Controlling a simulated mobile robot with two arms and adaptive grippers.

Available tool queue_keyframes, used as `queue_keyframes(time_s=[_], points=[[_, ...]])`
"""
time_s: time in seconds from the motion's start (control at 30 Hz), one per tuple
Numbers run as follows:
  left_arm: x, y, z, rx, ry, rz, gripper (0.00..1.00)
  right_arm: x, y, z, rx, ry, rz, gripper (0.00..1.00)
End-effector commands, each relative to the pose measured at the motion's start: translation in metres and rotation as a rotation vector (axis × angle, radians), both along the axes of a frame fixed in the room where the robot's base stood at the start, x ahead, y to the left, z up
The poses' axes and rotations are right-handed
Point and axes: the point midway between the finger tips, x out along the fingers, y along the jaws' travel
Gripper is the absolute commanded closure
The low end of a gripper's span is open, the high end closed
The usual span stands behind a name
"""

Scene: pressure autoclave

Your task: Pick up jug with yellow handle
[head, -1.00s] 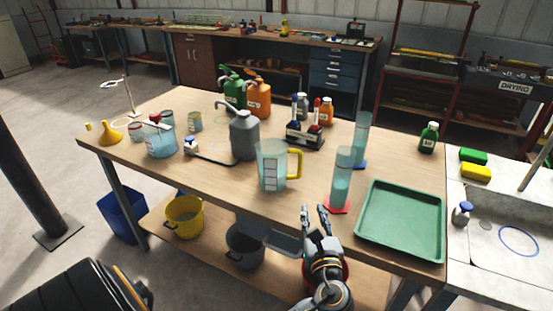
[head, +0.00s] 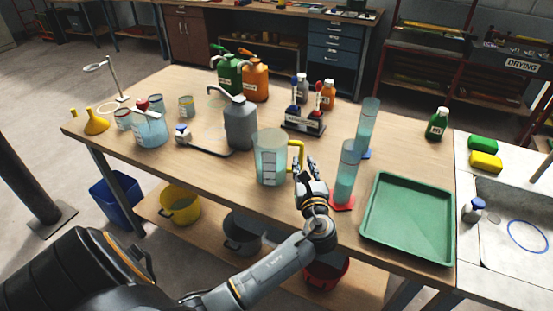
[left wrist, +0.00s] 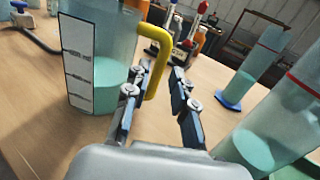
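The jug (head: 269,160) is clear with a white label and pale blue-green liquid, and stands upright on the wooden table. Its yellow handle (head: 299,152) points right. My left gripper (head: 308,165) is just right of the handle and partly covers it in the head view. In the left wrist view the jug (left wrist: 95,60) is at the left, and its yellow handle (left wrist: 158,65) is close to the left finger. My right gripper is not in view.
A graduated cylinder on a red base (head: 346,175) stands close to the right of my left gripper. Another cylinder (head: 367,125) is behind it. A green tray (head: 410,222) lies at the right. A grey canister (head: 240,125) stands behind-left of the jug.

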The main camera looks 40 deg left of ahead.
Motion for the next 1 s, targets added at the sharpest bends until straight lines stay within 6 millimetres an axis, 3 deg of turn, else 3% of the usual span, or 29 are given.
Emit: queue_keyframes(time_s=[0.2,0.4,0.67,0.8,1.0], points=[[0.019,0.018,0.003,0.002,-0.001,0.002,0.75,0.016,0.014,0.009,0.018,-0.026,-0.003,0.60],[0.036,0.034,0.000,0.001,0.001,0.001,0.75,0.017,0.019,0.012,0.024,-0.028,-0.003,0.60],[0.038,0.036,0.000,-0.001,0.000,0.000,0.75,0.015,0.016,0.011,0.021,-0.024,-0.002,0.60],[0.038,0.036,-0.001,-0.001,0.001,0.000,1.00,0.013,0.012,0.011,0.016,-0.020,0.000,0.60],[0.038,0.036,-0.001,-0.001,0.001,0.000,1.00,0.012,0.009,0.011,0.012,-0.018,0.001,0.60]])
